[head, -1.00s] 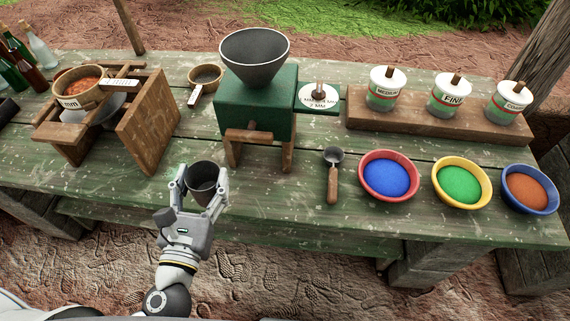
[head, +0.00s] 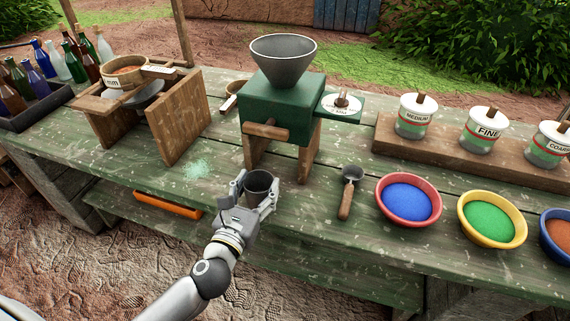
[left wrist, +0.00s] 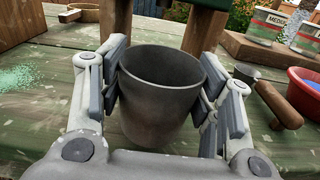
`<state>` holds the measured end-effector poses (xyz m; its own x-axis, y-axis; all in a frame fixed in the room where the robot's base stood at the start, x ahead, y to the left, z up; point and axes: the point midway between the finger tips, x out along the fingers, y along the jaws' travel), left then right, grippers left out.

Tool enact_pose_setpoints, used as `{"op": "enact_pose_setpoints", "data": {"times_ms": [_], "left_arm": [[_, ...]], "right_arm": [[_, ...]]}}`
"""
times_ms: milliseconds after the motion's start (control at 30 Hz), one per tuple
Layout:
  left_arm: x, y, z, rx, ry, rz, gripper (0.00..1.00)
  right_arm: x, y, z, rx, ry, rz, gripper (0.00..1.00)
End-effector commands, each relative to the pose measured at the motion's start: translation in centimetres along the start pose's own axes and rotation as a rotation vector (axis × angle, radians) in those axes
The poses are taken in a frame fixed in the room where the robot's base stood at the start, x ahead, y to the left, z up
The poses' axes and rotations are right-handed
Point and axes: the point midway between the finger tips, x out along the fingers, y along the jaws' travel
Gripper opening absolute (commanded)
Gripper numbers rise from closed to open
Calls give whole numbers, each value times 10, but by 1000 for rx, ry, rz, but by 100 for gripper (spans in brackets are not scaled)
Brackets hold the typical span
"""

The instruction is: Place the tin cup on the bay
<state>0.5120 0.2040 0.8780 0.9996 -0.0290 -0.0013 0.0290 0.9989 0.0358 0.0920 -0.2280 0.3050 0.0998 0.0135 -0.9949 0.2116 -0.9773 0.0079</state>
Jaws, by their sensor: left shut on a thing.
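The dark grey tin cup (head: 259,184) is upright in my left gripper (head: 254,200), with one finger on each side of it. The left wrist view also shows the cup (left wrist: 158,90), its mouth open upward, between the pads of the gripper (left wrist: 160,105). The cup is just in front of the green mill (head: 283,108), by its wooden legs. The bay is not clearly marked; the space between the mill's legs (head: 309,155) is partly visible behind the cup. I cannot tell whether the cup's base touches the table. My right gripper is not in view.
Pale green powder (head: 198,168) lies on the table left of the cup. A scoop (head: 347,190) and bowls of blue (head: 407,202) and green (head: 490,221) powder are to the right. A wooden sieve stand (head: 175,120) is left. The table's front edge is close.

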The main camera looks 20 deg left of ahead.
Motion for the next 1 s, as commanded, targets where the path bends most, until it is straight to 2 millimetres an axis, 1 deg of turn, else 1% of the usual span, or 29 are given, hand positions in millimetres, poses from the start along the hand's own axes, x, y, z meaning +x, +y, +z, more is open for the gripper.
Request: {"op": "enact_pose_setpoints", "data": {"times_ms": [167, 500, 600, 700, 867, 1000], "left_arm": [[28, 1, 2, -1, -4, 0, 31], [108, 0, 1, -1, -3, 1, 31], [128, 0, 1, -1, -3, 0, 31], [140, 0, 0, 0, -2, 0, 31], [151, 0, 0, -1, -1, 0, 31], [171, 0, 0, -1, -2, 0, 31]], "right_arm": [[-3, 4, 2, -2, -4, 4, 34], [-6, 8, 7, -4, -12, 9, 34], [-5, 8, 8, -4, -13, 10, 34], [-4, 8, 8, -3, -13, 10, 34], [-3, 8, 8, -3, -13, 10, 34], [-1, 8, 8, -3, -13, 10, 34]]}}
